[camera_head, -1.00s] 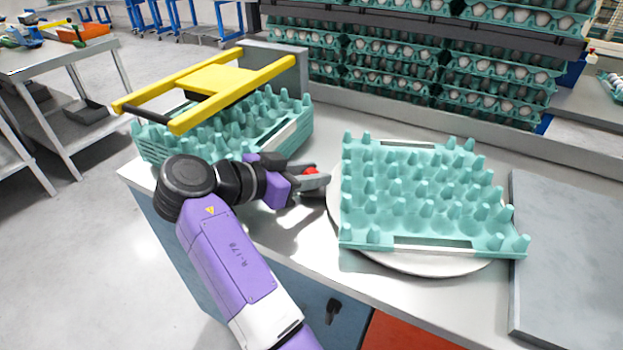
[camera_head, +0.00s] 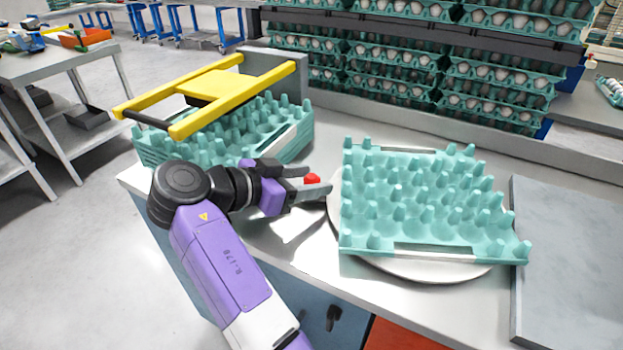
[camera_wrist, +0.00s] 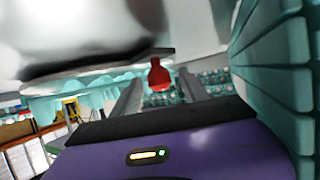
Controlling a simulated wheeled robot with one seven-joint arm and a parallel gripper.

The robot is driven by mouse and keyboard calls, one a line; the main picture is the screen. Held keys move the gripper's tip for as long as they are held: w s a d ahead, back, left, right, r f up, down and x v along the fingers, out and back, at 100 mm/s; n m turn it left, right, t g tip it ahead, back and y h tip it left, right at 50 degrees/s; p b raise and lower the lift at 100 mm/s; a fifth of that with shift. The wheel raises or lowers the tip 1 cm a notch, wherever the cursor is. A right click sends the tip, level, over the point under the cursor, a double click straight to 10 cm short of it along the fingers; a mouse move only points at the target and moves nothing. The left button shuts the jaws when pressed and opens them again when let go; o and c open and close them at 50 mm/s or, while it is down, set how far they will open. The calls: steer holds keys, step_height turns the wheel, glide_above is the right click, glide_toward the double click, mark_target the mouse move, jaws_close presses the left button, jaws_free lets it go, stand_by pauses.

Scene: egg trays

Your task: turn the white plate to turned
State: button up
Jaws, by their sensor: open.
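The round white plate (camera_head: 440,270) lies on the worktop. An empty teal egg tray (camera_head: 420,205) rests on it and hides most of it; only the plate's left and front rim shows. My gripper (camera_head: 322,183) is open at the plate's left edge, with its fingers pointing right toward the tray. A small red knob (camera_head: 312,179) shows between or just behind the fingers; it also shows in the wrist view (camera_wrist: 159,76). I cannot tell whether the fingers touch the plate or the knob.
A stack of teal trays (camera_head: 225,135) under a yellow frame (camera_head: 215,90) stands left of my gripper. A grey flat panel (camera_head: 570,265) lies right of the plate. Racks of filled egg trays (camera_head: 430,75) stand behind. The worktop's front edge is close below the plate.

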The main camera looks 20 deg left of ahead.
steer(key=v, duration=0.6)
steer(key=shift+s+a+r, duration=0.15)
steer(key=shift+s, duration=0.2)
